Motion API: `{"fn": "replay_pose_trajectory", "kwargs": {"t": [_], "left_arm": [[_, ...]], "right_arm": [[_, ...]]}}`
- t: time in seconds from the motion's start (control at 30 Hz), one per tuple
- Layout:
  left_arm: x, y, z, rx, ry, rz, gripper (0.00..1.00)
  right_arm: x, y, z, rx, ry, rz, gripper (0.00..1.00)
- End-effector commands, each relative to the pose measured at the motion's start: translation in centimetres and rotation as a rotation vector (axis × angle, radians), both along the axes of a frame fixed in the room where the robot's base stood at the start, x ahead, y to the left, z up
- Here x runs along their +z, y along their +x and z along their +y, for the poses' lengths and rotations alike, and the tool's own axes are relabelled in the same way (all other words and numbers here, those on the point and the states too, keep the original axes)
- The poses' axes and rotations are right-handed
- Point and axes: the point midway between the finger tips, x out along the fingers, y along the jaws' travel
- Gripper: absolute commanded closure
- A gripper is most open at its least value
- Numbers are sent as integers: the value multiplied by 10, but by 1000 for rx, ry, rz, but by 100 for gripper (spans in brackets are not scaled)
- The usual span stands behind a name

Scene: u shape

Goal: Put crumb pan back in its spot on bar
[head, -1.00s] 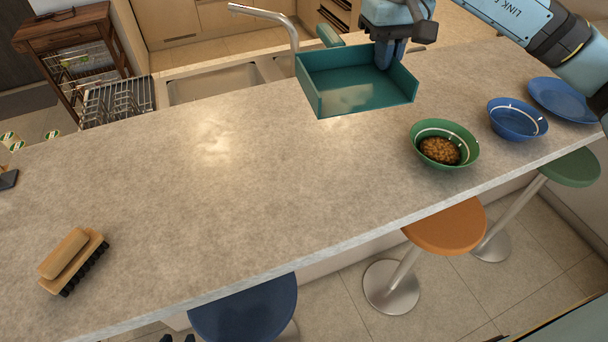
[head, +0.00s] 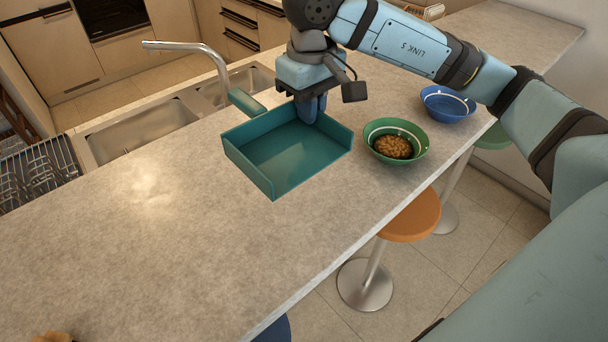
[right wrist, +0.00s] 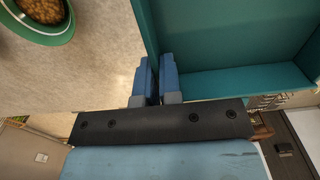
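The crumb pan (head: 285,158) is a teal, open-fronted tray with low walls and a handle at its sink-side end. It is over the bar counter (head: 190,240), left of the green bowl; I cannot tell whether it rests on the counter or is slightly raised. My right gripper (head: 311,108) points down at the pan's far right wall. In the right wrist view its blue fingers (right wrist: 157,82) are closed on either side of that wall, with the pan's teal inside (right wrist: 235,35) to the right. My left gripper is not in view.
The green bowl (head: 395,141) of brown food stands close to the pan's right corner. A blue bowl (head: 447,103) is farther right. The sink (head: 140,130) and faucet (head: 190,47) lie behind the bar. Part of a brush (head: 52,337) shows bottom left. The counter's left half is mostly clear.

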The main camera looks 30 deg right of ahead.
Motion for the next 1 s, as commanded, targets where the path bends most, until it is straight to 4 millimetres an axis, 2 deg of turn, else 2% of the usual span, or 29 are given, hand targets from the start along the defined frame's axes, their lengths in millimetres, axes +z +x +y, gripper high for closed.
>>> {"fn": "replay_pose_trajectory", "kwargs": {"t": [0.2,0.4,0.67,0.83,1.0], "left_arm": [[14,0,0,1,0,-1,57],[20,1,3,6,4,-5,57],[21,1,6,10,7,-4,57],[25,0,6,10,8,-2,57],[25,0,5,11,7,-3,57]], "right_arm": [[-57,-1,-1,-2,-1,5,100],[-96,0,0,-2,0,1,100],[-117,-1,0,0,0,1,100],[-140,-1,0,-2,1,1,100],[-145,0,0,0,-1,-3,100]]}}
